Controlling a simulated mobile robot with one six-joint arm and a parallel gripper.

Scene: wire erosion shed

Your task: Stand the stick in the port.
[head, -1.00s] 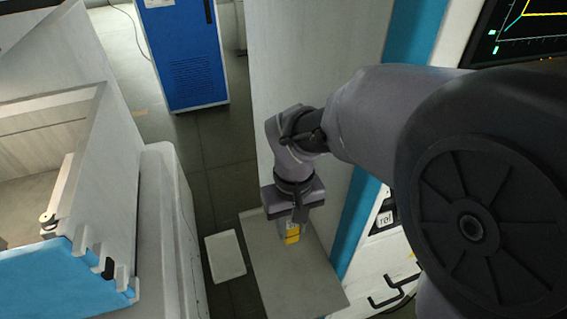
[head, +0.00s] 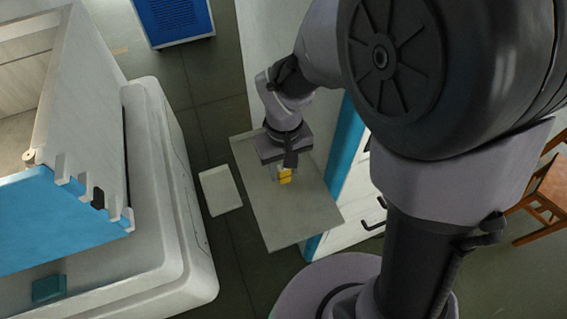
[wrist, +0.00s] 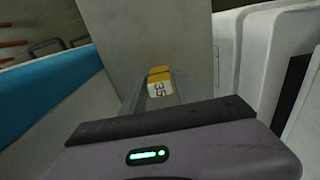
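The stick is a small yellow block with a pale face marked "35". It shows between the fingertips of my gripper in the wrist view (wrist: 159,84), and its yellow end (head: 285,177) shows in the head view. My gripper (head: 282,173) points down over a grey plate (head: 305,225), and its fingers lie against both sides of the stick. I cannot tell whether the stick's lower end touches the plate. I cannot make out the port for certain in either view.
A white machine (head: 165,210) with a blue-fronted tank (head: 60,215) stands at left, a small teal block (head: 48,288) on its ledge. A pale panel (head: 220,190) lies left of the plate. A blue cabinet (head: 175,22) stands behind, a wooden chair (head: 545,195) at right.

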